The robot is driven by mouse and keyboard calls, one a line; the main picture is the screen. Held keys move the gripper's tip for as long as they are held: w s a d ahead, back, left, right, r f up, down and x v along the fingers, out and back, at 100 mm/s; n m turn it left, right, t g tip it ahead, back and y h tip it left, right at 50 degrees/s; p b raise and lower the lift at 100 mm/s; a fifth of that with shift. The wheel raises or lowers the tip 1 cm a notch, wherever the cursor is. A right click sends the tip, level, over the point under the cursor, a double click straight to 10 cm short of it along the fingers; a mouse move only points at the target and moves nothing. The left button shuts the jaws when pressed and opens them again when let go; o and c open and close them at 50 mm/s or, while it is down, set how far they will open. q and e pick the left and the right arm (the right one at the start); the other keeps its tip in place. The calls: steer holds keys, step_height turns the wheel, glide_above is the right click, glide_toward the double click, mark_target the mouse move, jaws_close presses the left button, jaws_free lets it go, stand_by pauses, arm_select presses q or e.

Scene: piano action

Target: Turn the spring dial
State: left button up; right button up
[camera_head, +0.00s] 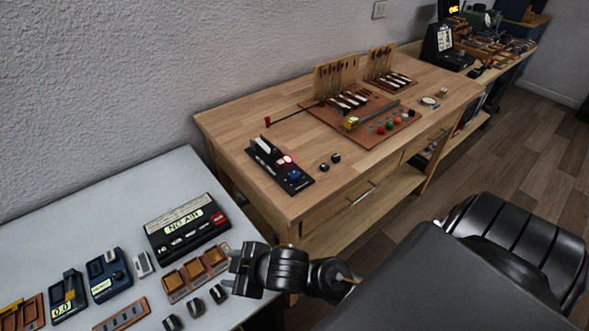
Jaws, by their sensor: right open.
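No dial in the camera_head view carries a label I can read, so I cannot tell which one is the spring dial. A black box (272,163) on the wooden bench has a blue knob (293,175) and red and white parts. A brown board (384,131) farther back carries several coloured knobs. A small round dial-like item (430,101) lies near the bench's right side. My right gripper (236,269) is open and empty, above the right edge of the grey table, apart from the wooden bench. My left gripper is out of view.
The grey table (140,184) holds a black device reading "NO AIR" (187,229), a blue meter (108,275), a brown tray (195,275) and several small dark blocks. The wooden bench (235,122) has piano action models at its back. Two small black knobs (330,162) stand near its front.

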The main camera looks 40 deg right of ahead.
steer(key=w+a+r+n+y, duration=0.3)
steer(key=w+a+r+n, duration=0.15)
steer(key=a+n, duration=0.2)
steer(key=n+g+h, duration=0.7)
steer(key=n+g, duration=0.2)
steer(key=n, duration=0.2)
glide_toward(295, 174)
step_height(295, 174, down, 6)
steer(key=shift+s+a+f+b, duration=0.15)
steer(key=shift+f+b, duration=0.1)
steer(key=shift+b, duration=0.35)
steer(key=shift+f, duration=1.1)
